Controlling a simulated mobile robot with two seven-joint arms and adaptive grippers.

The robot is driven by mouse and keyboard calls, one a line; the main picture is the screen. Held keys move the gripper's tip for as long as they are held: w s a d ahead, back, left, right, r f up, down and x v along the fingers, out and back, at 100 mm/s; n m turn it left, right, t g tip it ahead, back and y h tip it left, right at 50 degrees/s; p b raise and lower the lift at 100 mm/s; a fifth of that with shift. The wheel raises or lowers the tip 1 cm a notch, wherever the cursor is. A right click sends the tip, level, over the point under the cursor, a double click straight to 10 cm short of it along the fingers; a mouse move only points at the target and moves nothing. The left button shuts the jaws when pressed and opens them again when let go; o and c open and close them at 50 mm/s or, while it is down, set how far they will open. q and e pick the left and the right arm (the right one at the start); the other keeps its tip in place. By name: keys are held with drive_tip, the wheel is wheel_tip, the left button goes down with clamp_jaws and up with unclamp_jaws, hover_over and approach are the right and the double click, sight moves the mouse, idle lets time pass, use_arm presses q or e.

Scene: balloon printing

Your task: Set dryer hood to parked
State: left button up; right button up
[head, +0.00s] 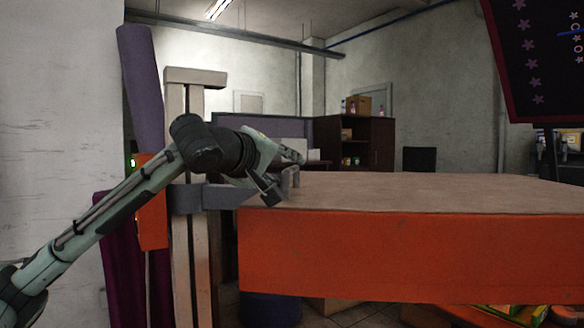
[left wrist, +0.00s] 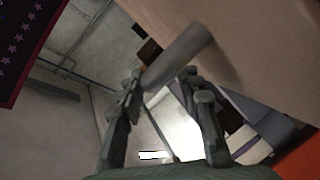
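The dryer hood (head: 400,250) is a wide slab with an orange-red front side and a beige top, joined by a grey bracket to a pale upright post at left. A small grey handle (head: 295,180) stands at its left end. My left gripper (head: 280,178) is at that handle, partly hidden by its own wrist. In the left wrist view the fingers (left wrist: 163,78) are spread, with the grey handle bar (left wrist: 180,55) at and beyond the fingertips. I cannot tell if they touch it. The hood's beige face (left wrist: 250,45) fills the upper right there. My right gripper is out of view.
A pale post (head: 180,270), purple rolls (head: 140,80) and an orange box (head: 152,215) stand close to my left arm. A dark panel with star prints (head: 540,60) hangs at upper right. A brown cabinet (head: 365,140) is far behind.

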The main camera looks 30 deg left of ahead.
use_arm(q)
drive_tip(key=shift+x, duration=0.95)
drive_tip(key=shift+c, duration=0.4)
clamp_jaws()
